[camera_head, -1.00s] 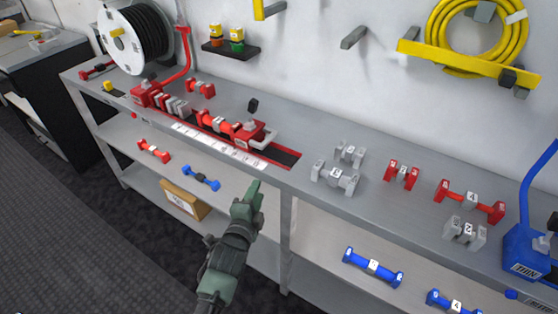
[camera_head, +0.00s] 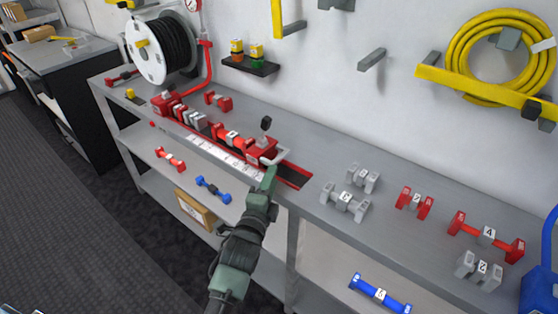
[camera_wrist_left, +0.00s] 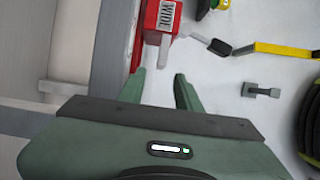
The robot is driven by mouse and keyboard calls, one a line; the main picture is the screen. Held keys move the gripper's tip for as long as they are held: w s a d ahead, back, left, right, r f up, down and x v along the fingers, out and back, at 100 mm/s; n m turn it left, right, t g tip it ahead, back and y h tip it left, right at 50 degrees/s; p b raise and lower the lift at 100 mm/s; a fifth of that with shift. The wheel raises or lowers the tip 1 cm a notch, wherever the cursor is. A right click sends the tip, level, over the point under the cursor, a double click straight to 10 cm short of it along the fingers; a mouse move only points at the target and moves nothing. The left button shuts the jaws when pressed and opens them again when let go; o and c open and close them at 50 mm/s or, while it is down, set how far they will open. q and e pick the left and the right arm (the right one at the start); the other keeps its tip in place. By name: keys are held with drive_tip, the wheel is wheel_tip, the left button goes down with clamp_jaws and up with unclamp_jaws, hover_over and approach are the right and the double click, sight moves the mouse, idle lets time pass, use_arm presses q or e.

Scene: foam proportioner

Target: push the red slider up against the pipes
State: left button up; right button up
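The red slider (camera_head: 260,149) sits on the rail to the right of a row of pipes, with a grey handle (camera_head: 280,158) at its right. The row holds a red-and-grey pipe (camera_head: 232,136) nearest the slider and grey pipes (camera_head: 190,117) farther left. I cannot tell whether slider and pipe touch. My left gripper (camera_head: 269,178) is at the rail's front edge, just in front of the handle. In the left wrist view, its fingers (camera_wrist_left: 160,82) are apart and empty. The red block marked WIDE (camera_wrist_left: 160,17), apparently the slider, lies just beyond the fingertips. My right gripper is out of view.
The red end block (camera_head: 166,103) stands at the rail's left end. Bare rail (camera_head: 293,178) shows right of the slider. Loose grey pipes (camera_head: 345,201) and red pipes (camera_head: 414,203) lie on the bench to the right. A black knob (camera_head: 266,123) stands behind the slider.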

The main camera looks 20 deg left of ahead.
sight(278, 162)
use_arm(q)
drive_tip(key=w, duration=0.6)
drive_tip(key=shift+a, duration=0.1)
drive_tip(key=shift+w, duration=0.3)
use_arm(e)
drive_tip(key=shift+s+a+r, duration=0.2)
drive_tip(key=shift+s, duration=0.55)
use_arm(q)
clamp_jaws()
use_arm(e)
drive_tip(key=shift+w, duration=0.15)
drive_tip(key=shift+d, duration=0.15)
